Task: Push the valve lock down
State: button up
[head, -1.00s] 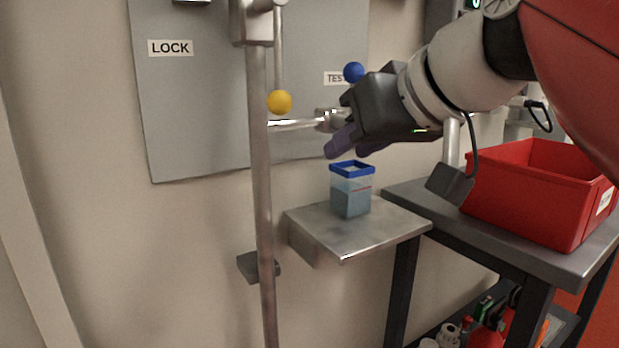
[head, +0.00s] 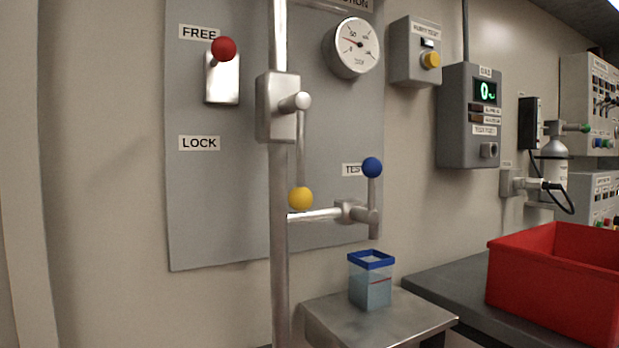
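The valve lock is a lever with a red ball knob (head: 224,49) on a pale metal plate (head: 222,82) at the upper left of the grey panel. The red knob is up beside the FREE label (head: 199,33). The LOCK label (head: 199,143) is lower on the panel, below the plate. My gripper is not in the current head view, so I cannot see whether it is open or shut.
A vertical pipe with a yellow-knobbed lever (head: 301,199) stands right of the lock. A blue-knobbed lever (head: 372,168) points up near TEST. A blue-rimmed cup (head: 370,281) stands on a metal shelf (head: 335,318). A red bin (head: 560,275) is at right.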

aim_at(219, 56)
jog(key=k+u, duration=0.15)
jog(key=u, duration=0.9)
jog(key=i+j, duration=0.05)
